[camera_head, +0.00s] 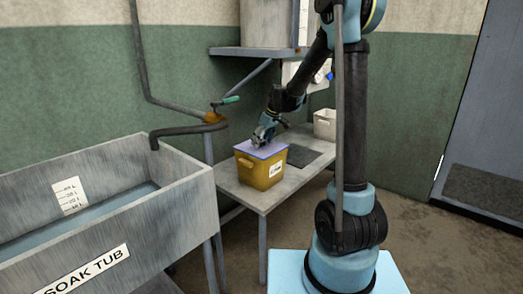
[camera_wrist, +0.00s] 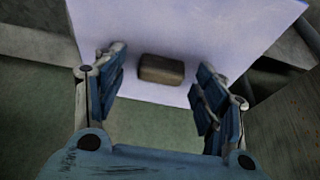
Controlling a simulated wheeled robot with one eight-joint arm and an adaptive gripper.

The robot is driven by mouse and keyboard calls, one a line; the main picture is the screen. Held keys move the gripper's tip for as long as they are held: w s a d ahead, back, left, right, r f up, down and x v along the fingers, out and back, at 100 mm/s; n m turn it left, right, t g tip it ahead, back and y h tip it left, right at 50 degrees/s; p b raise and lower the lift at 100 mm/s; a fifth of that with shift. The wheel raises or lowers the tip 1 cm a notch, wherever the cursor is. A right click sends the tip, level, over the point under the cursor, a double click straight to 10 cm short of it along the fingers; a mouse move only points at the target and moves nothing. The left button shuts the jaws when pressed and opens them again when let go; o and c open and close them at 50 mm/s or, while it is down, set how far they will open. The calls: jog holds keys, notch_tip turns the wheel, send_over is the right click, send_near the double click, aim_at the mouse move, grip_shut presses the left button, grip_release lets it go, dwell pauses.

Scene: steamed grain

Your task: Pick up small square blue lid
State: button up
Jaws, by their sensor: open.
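The square blue lid (camera_head: 262,149) lies on top of a yellow bin (camera_head: 258,171) that stands on a grey table. In the wrist view the lid (camera_wrist: 215,30) looks pale lilac and has a brown block-like knob (camera_wrist: 161,69) on it. My gripper (camera_head: 262,139) is just above the lid in the head view. In the wrist view my gripper (camera_wrist: 160,82) is open, with one finger on each side of the knob and a gap on both sides. I cannot tell whether the fingertips touch the lid.
The grey table (camera_head: 265,199) carries a dark flat panel (camera_head: 305,156) and a pale bin (camera_head: 325,124) farther back. A soak tub (camera_head: 110,220) with a pipe and green-handled tap (camera_head: 227,101) stands to the left. A shelf (camera_head: 258,51) with a large container hangs above.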

jog(key=c, duration=1.3)
